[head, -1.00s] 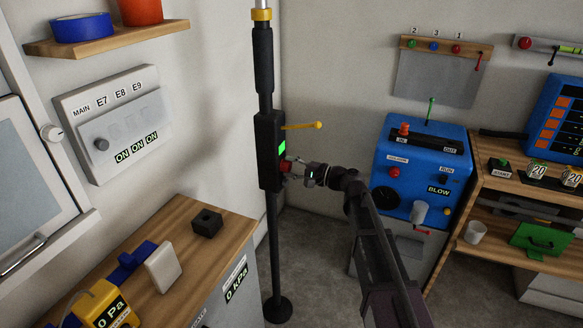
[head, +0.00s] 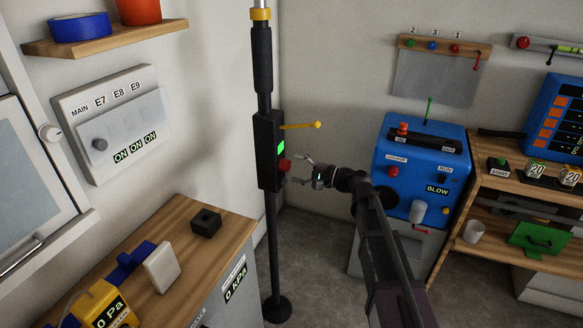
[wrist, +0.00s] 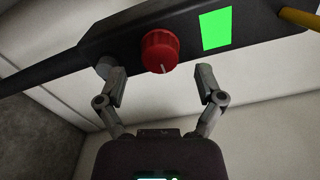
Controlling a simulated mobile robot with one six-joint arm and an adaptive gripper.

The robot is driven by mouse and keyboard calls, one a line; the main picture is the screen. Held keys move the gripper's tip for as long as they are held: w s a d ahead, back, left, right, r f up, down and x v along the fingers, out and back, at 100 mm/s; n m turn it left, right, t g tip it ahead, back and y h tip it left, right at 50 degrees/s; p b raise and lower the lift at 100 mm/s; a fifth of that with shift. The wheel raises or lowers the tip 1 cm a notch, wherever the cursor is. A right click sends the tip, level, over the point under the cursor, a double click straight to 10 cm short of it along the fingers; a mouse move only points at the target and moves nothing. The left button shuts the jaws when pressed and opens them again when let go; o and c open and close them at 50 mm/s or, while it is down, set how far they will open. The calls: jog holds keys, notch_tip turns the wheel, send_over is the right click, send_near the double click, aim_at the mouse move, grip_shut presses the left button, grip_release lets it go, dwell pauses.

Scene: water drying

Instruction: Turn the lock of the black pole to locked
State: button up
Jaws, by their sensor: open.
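The black pole (head: 264,60) stands upright near the room's corner, with a black box (head: 267,130) on its middle. A lit green panel (head: 281,148) and a red round knob (head: 284,165) are on the box. A yellow lever (head: 302,126) sticks out to the right above them. In the wrist view the red knob (wrist: 161,51) has a short white mark at its lower edge, beside the green panel (wrist: 215,30). My gripper (head: 302,169) is open and empty, just right of the knob and apart from it. In the wrist view my gripper's fingers (wrist: 160,82) point toward the box, either side of the knob.
A wooden-topped cabinet (head: 175,235) stands left of the pole, with a small black block (head: 206,222) on it. A blue machine (head: 421,160) and a wooden shelf (head: 530,190) stand to the right. The floor (head: 320,255) right of the pole is clear.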

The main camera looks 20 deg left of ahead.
jog(key=d, duration=0.9)
jog(key=shift+s+d, duration=0.15)
jog(key=shift+s, duration=0.25)
jog(key=s+d+f+n+h, duration=0.1)
jog(key=s+d+f+h, duration=0.4)
jog(key=d, duration=0.3)
jog(key=s+d+f+n+h, duration=0.2)
jog(key=s+d+f+h, duration=0.25)
jog(key=d+f, duration=0.3)
jog(key=s+d+f+n+h, duration=0.1)
jog(key=s+d+f+h, duration=0.4)
jog(key=d, duration=0.4)
jog(key=s+d+g+h+p, duration=0.1)
jog(key=s+d+h, duration=0.1)
jog(key=d+h, duration=0.35)
notch_tip(320, 180, up, 20)
jog(key=y+p, duration=0.2)
jog(key=p, duration=1.7)
jog(key=shift+w+d+f+p, duration=0.25)
jog(key=shift+d+p, duration=0.05)
jog(key=shift+d, duration=0.15)
